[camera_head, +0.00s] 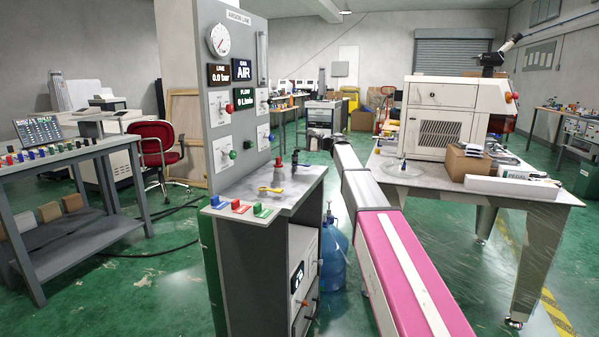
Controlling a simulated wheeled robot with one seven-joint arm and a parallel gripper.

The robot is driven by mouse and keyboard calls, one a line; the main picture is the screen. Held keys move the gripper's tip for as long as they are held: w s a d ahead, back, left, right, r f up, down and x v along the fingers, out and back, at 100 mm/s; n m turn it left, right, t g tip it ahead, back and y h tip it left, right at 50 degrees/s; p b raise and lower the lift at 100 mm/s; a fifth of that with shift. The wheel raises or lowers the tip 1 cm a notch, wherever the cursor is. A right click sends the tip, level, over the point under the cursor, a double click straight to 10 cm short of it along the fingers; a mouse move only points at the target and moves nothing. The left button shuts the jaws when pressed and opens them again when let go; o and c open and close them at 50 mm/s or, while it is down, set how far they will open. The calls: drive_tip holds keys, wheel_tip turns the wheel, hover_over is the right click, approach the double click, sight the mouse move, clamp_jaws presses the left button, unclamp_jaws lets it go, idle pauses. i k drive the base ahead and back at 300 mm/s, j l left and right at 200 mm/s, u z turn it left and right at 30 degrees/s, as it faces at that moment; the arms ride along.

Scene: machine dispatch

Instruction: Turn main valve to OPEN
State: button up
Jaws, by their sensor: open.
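A grey panel titled ARGON LINE (239,75) stands left of centre, with a round gauge (219,40). Its displays read line 0.0 bar, gas AIR and flow 0 L/min. Several valves sit on white plates: an upper left one with a red knob (229,108), a lower left one with a green knob (233,154), and two more on the right. Their labels are too small to read, so I cannot tell which is the main valve or its position. My gripper (319,143) seems to be the small dark shape at my arm's far end, open, right of the panel and apart from it.
The panel's counter (290,194) holds blue, red and green blocks, a yellow tool (271,190) and small fittings. A blue bottle (333,254) stands beside the cabinet. A table (415,172) with a white machine (440,115) is right. The floor at front left is clear.

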sight(230, 107)
drive_tip(key=k+l, duration=0.1)
drive_tip(key=l, duration=0.3)
drive_tip(key=k+l, duration=0.1)
drive_tip(key=l, duration=0.35)
drive_tip(key=k+l, duration=0.1)
drive_tip(key=l, duration=0.3)
